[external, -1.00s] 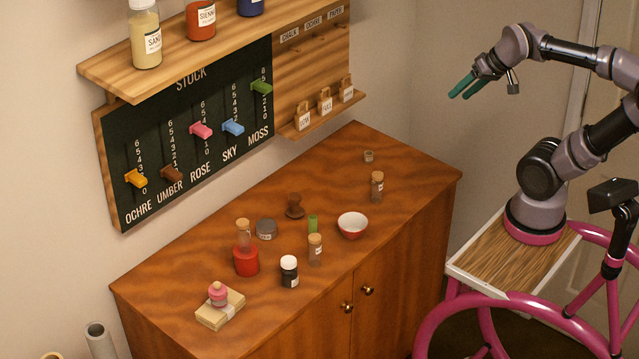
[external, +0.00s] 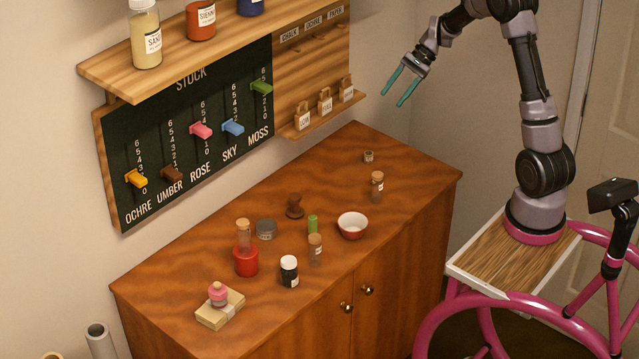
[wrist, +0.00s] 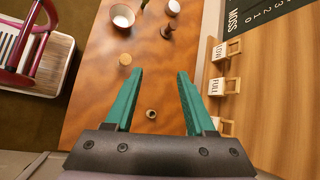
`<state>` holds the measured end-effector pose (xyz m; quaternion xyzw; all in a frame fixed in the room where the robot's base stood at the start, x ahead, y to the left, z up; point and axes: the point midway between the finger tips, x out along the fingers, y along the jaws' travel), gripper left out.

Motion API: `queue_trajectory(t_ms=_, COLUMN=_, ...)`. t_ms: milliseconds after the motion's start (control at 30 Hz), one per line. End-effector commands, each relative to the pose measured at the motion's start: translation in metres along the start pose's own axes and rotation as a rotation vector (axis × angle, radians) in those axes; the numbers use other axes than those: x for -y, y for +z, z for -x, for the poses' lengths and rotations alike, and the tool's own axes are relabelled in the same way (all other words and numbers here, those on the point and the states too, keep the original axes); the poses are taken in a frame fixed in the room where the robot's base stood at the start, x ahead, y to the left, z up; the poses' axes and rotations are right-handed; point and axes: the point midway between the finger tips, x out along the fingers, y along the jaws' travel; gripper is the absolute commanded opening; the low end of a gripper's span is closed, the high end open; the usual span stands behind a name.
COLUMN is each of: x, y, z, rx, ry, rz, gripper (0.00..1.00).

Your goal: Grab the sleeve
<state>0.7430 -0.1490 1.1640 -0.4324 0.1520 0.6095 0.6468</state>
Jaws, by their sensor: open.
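A small, short brownish ring with a dark hollow top (external: 369,156), which looks like the sleeve, stands upright at the far right corner of the wooden cabinet top (external: 400,172). It also shows in the wrist view (wrist: 151,114), low and between the teal fingers. My gripper (external: 392,99) is open and empty, in the air well above the cabinet's far end, fingers pointing down and left. In the wrist view its fingertips (wrist: 160,72) are spread wide, with bare wood between them. Nothing touches the ring.
A corked vial (external: 377,187) stands closest to the ring. A bowl (external: 352,226), brown stamp (external: 295,206), green cylinder (external: 312,224) and several jars stand farther left. A wall shelf with wooden tags (external: 325,104) juts out beside my gripper. Wood around the ring is clear.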

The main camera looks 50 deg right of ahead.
Motion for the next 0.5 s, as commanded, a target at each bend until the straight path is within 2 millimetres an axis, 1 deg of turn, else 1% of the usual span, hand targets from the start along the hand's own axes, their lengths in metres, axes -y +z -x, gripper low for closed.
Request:
queue_trajectory(t_ms=33, x=0.000, y=-0.027, z=-0.010, rx=0.033, ry=-0.015, rz=-0.068, gripper=0.55)
queue_trajectory(t_ms=67, x=0.001, y=-0.041, z=-0.016, rx=0.052, ry=-0.027, rz=-0.104, gripper=0.55)
queue_trajectory(t_ms=100, x=0.001, y=-0.059, z=-0.023, rx=0.078, ry=-0.044, rz=-0.153, gripper=0.55)
queue_trajectory(t_ms=167, x=0.000, y=-0.087, z=-0.034, rx=0.116, ry=-0.070, rz=-0.225, gripper=0.55)
queue_trajectory(t_ms=200, x=-0.002, y=-0.106, z=-0.041, rx=0.142, ry=-0.090, rz=-0.275, gripper=0.55)
queue_trajectory(t_ms=267, x=-0.007, y=-0.135, z=-0.053, rx=0.179, ry=-0.120, rz=-0.347, gripper=0.55)
queue_trajectory(t_ms=300, x=-0.011, y=-0.153, z=-0.061, rx=0.203, ry=-0.141, rz=-0.394, gripper=0.55)
queue_trajectory(t_ms=367, x=-0.018, y=-0.180, z=-0.072, rx=0.239, ry=-0.173, rz=-0.462, gripper=0.55)
queue_trajectory(t_ms=400, x=-0.023, y=-0.197, z=-0.080, rx=0.259, ry=-0.193, rz=-0.503, gripper=0.55)
queue_trajectory(t_ms=500, x=-0.036, y=-0.231, z=-0.095, rx=0.303, ry=-0.239, rz=-0.589, gripper=0.55)
